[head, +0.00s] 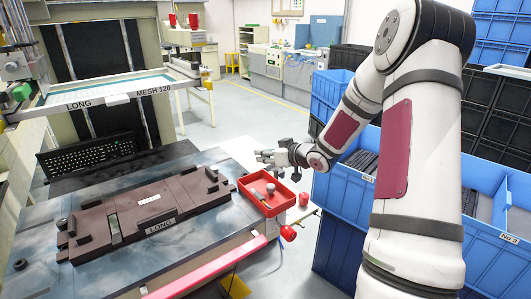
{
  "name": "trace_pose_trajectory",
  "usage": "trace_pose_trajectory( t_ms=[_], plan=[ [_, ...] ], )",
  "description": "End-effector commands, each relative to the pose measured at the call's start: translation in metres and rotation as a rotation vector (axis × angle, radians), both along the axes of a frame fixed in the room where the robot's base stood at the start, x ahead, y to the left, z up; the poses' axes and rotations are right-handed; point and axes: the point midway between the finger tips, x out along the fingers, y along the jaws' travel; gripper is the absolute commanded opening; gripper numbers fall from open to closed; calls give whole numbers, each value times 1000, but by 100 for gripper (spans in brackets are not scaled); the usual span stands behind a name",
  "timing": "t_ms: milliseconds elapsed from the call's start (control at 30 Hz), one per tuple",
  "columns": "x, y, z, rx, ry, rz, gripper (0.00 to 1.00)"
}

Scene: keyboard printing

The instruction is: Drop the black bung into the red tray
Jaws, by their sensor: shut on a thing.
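The red tray (250,190) sits at the right end of the work table, with a grey knob-like thing (270,188) standing in it and some small, unclear items. My gripper (261,156) is above and behind the tray, pointing left. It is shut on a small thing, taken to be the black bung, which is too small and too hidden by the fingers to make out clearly.
A brown fixture marked LONG (150,212) lies on the table left of the tray. Blue crates (340,235) stand close on the right.

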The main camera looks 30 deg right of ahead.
Motion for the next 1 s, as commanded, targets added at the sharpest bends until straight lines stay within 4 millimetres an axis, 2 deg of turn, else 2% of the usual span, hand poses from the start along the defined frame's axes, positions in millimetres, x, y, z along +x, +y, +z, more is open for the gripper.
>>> trace_pose_trajectory(
  t_ms=[400, 567, 800, 833, 900, 933, 1000],
  plan=[
    [2, 0, -46, 1, 0, -1, 0],
    [1, 0, -52, 0, 0, -1, 0],
    [0, 0, -51, 0, -1, -1, 0],
    [0, 0, -51, 0, -1, -1, 29],
    [0, 0, -51, 0, -1, -1, 45],
    [0, 0, -51, 0, -1, -1, 48],
    [0, 0, -51, 0, -1, -1, 48]
  ],
)
